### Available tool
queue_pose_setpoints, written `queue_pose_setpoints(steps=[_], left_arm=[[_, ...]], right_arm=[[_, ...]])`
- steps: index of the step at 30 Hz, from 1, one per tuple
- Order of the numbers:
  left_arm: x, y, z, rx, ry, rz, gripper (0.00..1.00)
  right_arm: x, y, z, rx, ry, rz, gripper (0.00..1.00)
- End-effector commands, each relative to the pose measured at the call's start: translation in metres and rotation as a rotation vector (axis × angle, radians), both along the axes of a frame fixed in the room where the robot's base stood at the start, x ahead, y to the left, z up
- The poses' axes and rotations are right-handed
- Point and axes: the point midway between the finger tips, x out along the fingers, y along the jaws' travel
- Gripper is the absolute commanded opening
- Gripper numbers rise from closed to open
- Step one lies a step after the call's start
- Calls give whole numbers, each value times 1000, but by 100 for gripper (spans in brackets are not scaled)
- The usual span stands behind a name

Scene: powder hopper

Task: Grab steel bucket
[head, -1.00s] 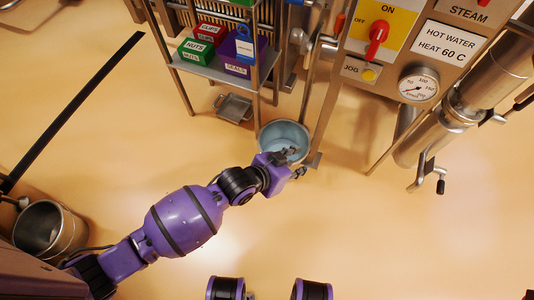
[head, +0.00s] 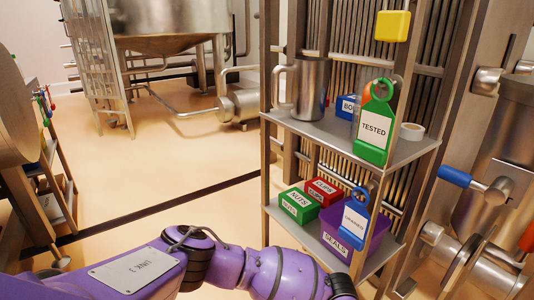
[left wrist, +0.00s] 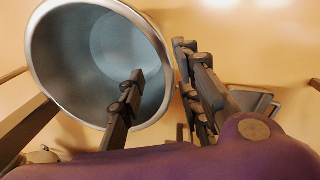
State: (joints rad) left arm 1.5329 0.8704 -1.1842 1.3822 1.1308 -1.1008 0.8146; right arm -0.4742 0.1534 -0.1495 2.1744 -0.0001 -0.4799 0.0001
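The steel bucket (left wrist: 82,88) shows in the left wrist view with its round mouth facing the camera; it is outside the head view. My left gripper (left wrist: 160,62) is at the bucket's right rim, with one finger inside the mouth and the other just outside the wall. The fingers are apart, and a gap shows between the inner finger and the wall. I cannot tell whether the bucket rests on the floor. In the head view only part of my purple left arm shows, at the bottom. My right gripper is in neither view.
A metal rack (head: 262,132) holds a steel jug (head: 309,88), a green TESTED tag (head: 375,135), a green box (head: 299,205) and a purple bin (head: 335,240). A valve with a blue handle (head: 455,176) is at right. Open floor (head: 170,150) lies left. A small metal pan (left wrist: 262,102) lies beside the gripper.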

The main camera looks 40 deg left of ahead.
Motion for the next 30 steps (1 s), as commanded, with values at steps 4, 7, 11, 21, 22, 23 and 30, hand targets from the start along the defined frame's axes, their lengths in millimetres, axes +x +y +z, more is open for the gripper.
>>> queue_pose_setpoints(steps=[4,7,11,21,22,23,30], left_arm=[[3,-4,-18,-2,-5,2,31],[4,-4,-28,-3,-7,1,31],[6,-5,-44,-3,-7,0,31],[7,-8,-73,-4,-10,-2,31],[7,-8,-73,-4,-10,-2,31],[7,-8,-73,-4,-10,-2,31],[7,-8,-72,-5,-9,-2,16]], right_arm=[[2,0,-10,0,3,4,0],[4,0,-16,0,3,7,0],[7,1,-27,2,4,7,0],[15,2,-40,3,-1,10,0],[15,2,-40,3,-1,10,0],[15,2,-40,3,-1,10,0],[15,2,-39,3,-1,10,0]])
